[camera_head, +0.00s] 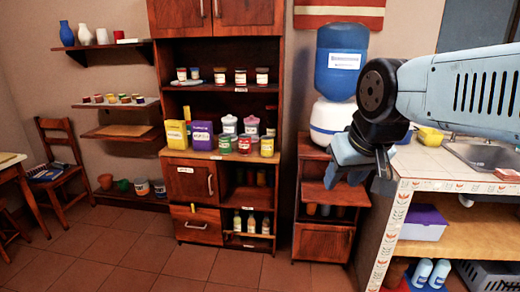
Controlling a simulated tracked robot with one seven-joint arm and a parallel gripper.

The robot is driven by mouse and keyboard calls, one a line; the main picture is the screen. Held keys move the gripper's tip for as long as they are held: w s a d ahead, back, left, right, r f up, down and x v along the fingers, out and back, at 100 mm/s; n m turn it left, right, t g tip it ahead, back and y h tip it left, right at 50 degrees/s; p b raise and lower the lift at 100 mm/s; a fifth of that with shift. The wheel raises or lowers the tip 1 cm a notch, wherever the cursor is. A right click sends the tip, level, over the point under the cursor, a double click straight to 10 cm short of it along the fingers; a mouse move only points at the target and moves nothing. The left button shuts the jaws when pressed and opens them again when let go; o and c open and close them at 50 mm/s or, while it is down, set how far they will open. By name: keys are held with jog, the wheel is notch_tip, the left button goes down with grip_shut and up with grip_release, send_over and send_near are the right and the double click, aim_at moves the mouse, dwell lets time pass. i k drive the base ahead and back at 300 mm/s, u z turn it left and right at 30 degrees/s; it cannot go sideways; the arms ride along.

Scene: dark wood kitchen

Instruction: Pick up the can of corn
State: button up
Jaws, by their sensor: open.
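A short row of cans stands on the middle counter of the dark wood cabinet (167,170). It includes a yellow can (267,147) at the right end, a red can (244,145) beside it and a greenish can (224,144) to the left. The labels are too small to read. The yellow one may be the corn, but I cannot be sure.
A yellow box (176,135), a purple box (202,134) and lidded jars (229,124) crowd the counter near the cans. A blue water dispenser (342,62) stands right of the cabinet. A tiled sink counter (440,165) is at right. The floor before the cabinet is clear.

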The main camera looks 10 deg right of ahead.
aim_at(266, 141)
jog(key=i, duration=0.85)
jog(key=z, duration=0.2)
jog(key=k, duration=0.8)
jog(key=u, duration=0.2)
jog(key=i, duration=0.8)
jog(key=z, duration=0.05)
